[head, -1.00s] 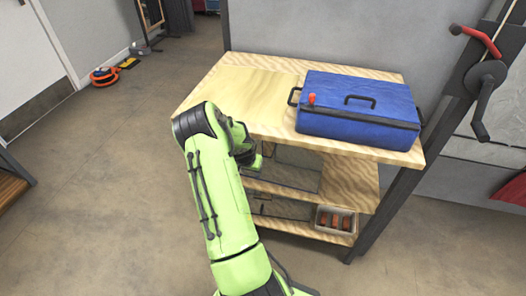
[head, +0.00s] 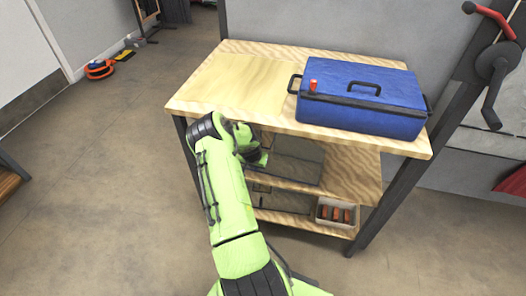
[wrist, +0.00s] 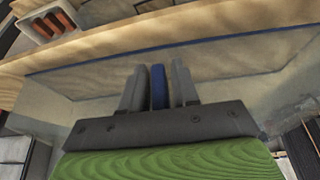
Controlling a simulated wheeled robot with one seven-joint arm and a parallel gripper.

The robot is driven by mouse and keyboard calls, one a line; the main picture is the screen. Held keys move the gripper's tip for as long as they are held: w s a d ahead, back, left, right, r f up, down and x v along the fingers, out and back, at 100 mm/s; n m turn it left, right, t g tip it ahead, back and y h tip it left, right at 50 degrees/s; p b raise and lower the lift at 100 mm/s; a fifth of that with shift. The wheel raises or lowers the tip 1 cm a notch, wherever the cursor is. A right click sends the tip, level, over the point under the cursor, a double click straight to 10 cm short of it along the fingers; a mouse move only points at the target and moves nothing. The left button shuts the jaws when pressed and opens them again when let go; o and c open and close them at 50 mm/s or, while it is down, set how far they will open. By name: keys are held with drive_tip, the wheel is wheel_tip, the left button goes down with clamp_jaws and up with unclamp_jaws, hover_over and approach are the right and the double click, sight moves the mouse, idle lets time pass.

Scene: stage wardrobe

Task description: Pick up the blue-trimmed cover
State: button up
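The blue-trimmed cover is a clear, flat panel (wrist: 225,72) in the wrist view, with a thin blue strip along its far edge. A blue upright tab (wrist: 158,88) stands between the two grey fingers of my gripper (wrist: 158,85). In the head view my gripper is at the left front of the wooden bench, mostly hidden behind my green arm. A dark see-through panel (head: 297,165) shows just right of it, under the bench top; its blue trim cannot be made out there.
The wooden bench (head: 215,85) carries a blue lidded box (head: 385,88) at its right; its left top is clear. A tray (head: 335,213) of reddish-brown pieces is on the low shelf. A red-handled crank (head: 490,65) stands at right.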

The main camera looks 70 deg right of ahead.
clamp_jaws()
drive_tip(key=shift+r, duration=0.2)
